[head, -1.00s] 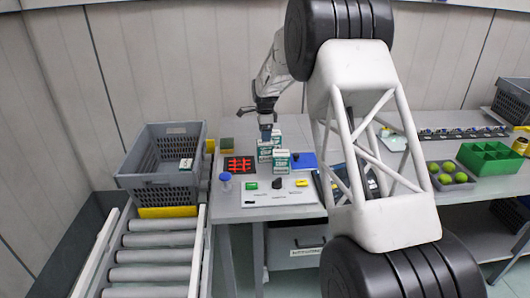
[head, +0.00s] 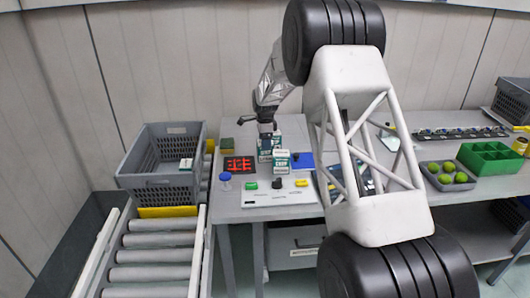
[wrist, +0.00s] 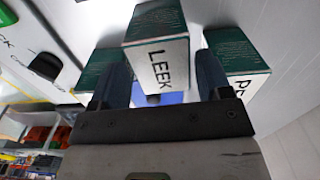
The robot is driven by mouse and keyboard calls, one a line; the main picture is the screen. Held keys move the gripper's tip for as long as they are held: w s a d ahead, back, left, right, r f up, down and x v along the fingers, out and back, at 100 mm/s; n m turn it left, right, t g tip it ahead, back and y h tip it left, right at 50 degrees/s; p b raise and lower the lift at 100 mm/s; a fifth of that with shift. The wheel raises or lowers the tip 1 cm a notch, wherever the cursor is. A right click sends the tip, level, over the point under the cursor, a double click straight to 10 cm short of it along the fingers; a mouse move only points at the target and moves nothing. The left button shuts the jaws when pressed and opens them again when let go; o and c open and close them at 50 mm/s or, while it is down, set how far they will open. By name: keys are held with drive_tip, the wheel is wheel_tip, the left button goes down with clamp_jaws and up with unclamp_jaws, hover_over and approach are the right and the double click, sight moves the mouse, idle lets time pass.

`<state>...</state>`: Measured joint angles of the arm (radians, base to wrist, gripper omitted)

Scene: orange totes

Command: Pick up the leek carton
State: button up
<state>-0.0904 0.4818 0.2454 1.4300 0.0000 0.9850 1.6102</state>
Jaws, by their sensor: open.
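The leek carton (wrist: 158,50) is a white and green box with LEEK printed on its side, in the wrist view between the two fingers of my gripper (wrist: 163,76). The fingers are apart, one on each side of it; I cannot tell whether either touches it. A second green and white carton (wrist: 98,68) is partly hidden behind the left finger. A third carton, marked PE (wrist: 238,55), is beside the right finger. In the head view my gripper (head: 267,130) is low over the carton group, and a front carton (head: 282,161) stands nearest; its lettering is too small to read.
A grey crate (head: 150,181) stands on the roller conveyor at left. A red-patterned tray (head: 239,164), a blue-topped item (head: 225,177) and a white board (head: 250,200) with small coloured items surround the cartons. A blue mat (head: 303,159) lies at right.

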drive_tip(key=shift+f, duration=1.95)
drive_tip(key=c, duration=0.9)
